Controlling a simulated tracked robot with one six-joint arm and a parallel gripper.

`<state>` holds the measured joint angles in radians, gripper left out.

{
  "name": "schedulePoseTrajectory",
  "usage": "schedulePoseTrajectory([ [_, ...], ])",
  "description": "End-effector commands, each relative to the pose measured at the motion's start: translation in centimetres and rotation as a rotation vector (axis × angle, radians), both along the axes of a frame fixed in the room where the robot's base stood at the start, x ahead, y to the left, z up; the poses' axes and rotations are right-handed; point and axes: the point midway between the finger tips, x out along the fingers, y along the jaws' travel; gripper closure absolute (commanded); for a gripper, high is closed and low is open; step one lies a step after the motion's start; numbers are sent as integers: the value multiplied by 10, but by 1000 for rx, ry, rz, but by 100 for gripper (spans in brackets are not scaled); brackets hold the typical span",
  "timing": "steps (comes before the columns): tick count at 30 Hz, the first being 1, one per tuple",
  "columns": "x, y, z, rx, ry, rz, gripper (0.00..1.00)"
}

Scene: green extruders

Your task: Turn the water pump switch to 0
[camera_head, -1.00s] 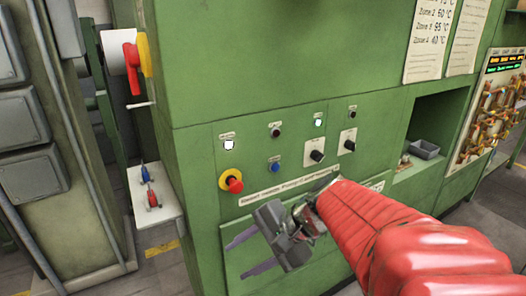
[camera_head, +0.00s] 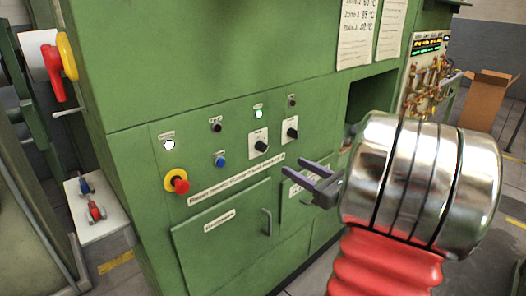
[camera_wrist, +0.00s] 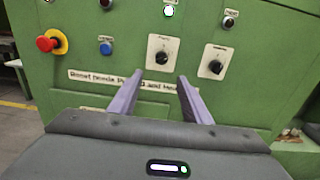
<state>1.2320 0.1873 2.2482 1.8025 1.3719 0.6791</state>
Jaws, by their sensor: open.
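Two black rotary switches on white plates sit side by side on the green panel: the left switch (camera_head: 261,146) and the right switch (camera_head: 291,133). In the wrist view, the left switch (camera_wrist: 162,58) is just above and between my fingertips, and the right switch (camera_wrist: 215,67) is to their right. The plate lettering is too small to read surely, so I cannot tell which one is the water pump's. My gripper (camera_head: 298,165) is open and empty, below and right of the switches in the head view, apart from them. Its purple fingers (camera_wrist: 160,76) point at the panel.
A red emergency button (camera_head: 180,185) on yellow and a blue button (camera_head: 220,160) are left of the switches. A lit lamp (camera_head: 258,113) is above the left switch. A door handle (camera_head: 266,222) sticks out below. A red lever (camera_head: 54,72) is far left.

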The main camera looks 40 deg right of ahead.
Motion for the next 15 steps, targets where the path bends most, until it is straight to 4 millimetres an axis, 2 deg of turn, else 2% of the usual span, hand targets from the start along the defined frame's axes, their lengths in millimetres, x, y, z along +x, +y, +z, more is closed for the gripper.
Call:
schedulePoseTrajectory([
  [10,-1,-3,1,6,-5,-8,56],
  [15,4,-3,1,5,-5,-6,56],
])
